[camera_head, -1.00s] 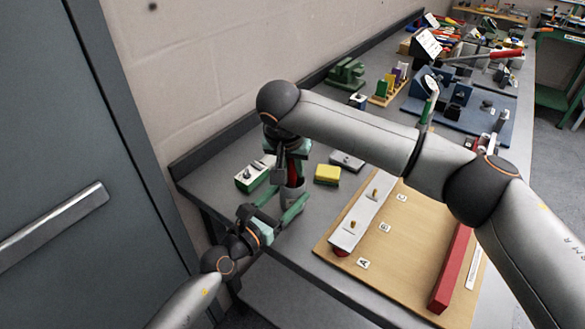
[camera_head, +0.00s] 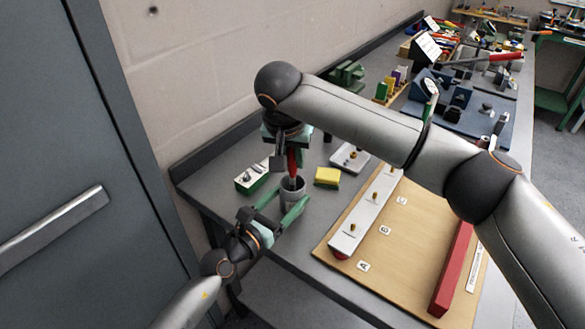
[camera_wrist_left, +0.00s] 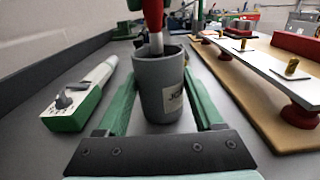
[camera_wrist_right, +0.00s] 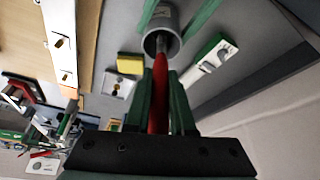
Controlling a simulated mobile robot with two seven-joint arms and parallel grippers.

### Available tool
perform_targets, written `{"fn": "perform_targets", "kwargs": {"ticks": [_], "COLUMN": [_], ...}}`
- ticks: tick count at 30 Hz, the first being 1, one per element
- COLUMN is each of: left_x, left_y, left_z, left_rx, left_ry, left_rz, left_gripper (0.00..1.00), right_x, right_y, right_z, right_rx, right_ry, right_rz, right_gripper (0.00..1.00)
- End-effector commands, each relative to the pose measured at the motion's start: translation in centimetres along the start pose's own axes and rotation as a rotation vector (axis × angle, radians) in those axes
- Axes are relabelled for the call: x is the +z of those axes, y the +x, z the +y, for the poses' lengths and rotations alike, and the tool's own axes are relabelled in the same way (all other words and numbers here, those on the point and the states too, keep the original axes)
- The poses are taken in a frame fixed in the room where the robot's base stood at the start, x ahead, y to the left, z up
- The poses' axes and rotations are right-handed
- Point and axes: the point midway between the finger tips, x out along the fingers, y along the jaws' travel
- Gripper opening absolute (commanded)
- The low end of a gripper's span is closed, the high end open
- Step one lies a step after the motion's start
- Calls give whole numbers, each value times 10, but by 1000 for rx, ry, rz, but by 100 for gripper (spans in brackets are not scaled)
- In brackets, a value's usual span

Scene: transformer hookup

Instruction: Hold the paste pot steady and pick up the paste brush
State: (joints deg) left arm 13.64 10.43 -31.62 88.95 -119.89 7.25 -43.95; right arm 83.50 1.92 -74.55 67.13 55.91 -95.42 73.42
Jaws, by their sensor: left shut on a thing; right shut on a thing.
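The grey paste pot (camera_head: 291,193) stands upright on the bench near its left end; it also shows in the left wrist view (camera_wrist_left: 160,88). My left gripper (camera_head: 294,206) is shut on the pot, one green finger on each side of it. The paste brush has a red handle (camera_head: 292,163), upright above the pot. My right gripper (camera_wrist_right: 160,85) is shut on this handle from above. In the left wrist view, the brush's pale lower part (camera_wrist_left: 156,42) is at the pot's mouth; its tip is hidden inside or behind the rim.
A green and white box-like device (camera_head: 252,178) lies left of the pot. A yellow sponge (camera_head: 327,177) and a white tray with small parts (camera_head: 350,157) lie to the right. A wooden board (camera_head: 400,240) with a white bar (camera_head: 366,212) fills the front right.

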Motion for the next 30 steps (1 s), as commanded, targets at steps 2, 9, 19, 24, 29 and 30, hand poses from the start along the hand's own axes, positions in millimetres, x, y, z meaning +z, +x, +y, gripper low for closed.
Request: {"fn": "perform_targets", "kwargs": {"ticks": [2,9,19,24,29,30], "left_x": [-1,-1,-1,-1,0,0], "left_y": [0,0,0,0,0,0], "left_z": [0,0,0,0,0,0], "left_rx": [-1,-1,-1,-1,0,0], "left_ry": [0,-1,0,-1,0,0], "left_rz": [1,1,1,1,1,1], "left_gripper": [0,0,0,81,99,100], "right_x": [-7,-22,-26,-26,-26,-26], "right_y": [-17,-54,-63,-63,-63,-63], "right_z": [-1,-1,0,0,0,0], "right_rx": [-2,-1,0,0,0,0], "right_ry": [1,0,-1,-1,-1,-1], "right_rz": [2,1,-1,-1,-1,-1], "right_gripper": [0,0,0,0,0,0]}}
